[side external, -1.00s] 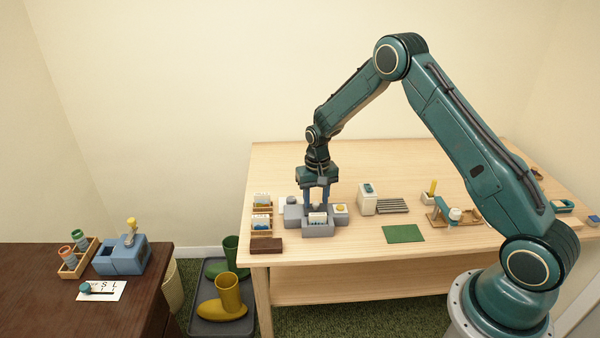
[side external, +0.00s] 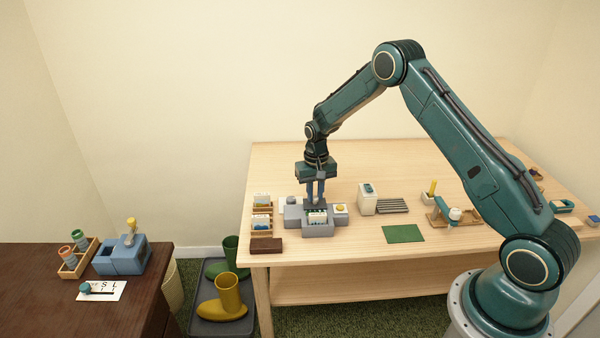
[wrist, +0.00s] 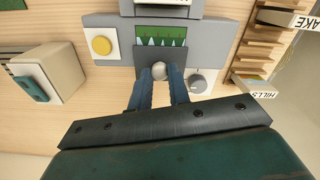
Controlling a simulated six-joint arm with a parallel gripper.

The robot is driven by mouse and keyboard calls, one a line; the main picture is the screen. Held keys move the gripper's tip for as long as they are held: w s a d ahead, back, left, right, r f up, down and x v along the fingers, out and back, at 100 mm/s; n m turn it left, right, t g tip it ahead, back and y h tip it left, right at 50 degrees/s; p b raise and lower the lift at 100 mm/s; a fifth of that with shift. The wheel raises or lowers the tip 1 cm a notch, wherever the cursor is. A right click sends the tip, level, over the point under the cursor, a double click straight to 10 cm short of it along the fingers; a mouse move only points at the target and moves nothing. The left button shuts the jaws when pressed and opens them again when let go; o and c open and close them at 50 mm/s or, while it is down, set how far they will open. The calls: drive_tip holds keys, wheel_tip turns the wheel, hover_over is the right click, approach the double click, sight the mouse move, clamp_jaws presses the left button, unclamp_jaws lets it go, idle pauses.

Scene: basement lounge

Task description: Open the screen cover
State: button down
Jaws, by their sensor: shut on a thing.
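The grey device (side external: 317,231) stands near the table's front left. In the wrist view it has a small green screen (wrist: 162,36) with pale peaks. A grey panel (wrist: 180,56), seemingly the screen cover, lies beside the screen's lower edge; part of the screen shows. A round silver knob (wrist: 159,70) sits by this panel. My gripper (side external: 315,198) points down over the device, and its blue fingers are shut on the knob. The fingers hide part of the panel, so I cannot tell exactly how far the cover stands open.
The device carries a yellow button (wrist: 102,45) and a grey dial (wrist: 196,83). Wooden card racks (side external: 261,222) stand close on its left. A white box (side external: 367,200) and a green mat (side external: 403,233) lie to the right. The table behind is clear.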

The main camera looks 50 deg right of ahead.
drive_tip(key=shift+w+d, duration=0.85)
drive_tip(key=shift+w, duration=0.05)
drive_tip(key=c, duration=1.3)
unclamp_jaws()
drive_tip(key=shift+r, duration=0.1)
wheel_tip(320, 180, up, 14)
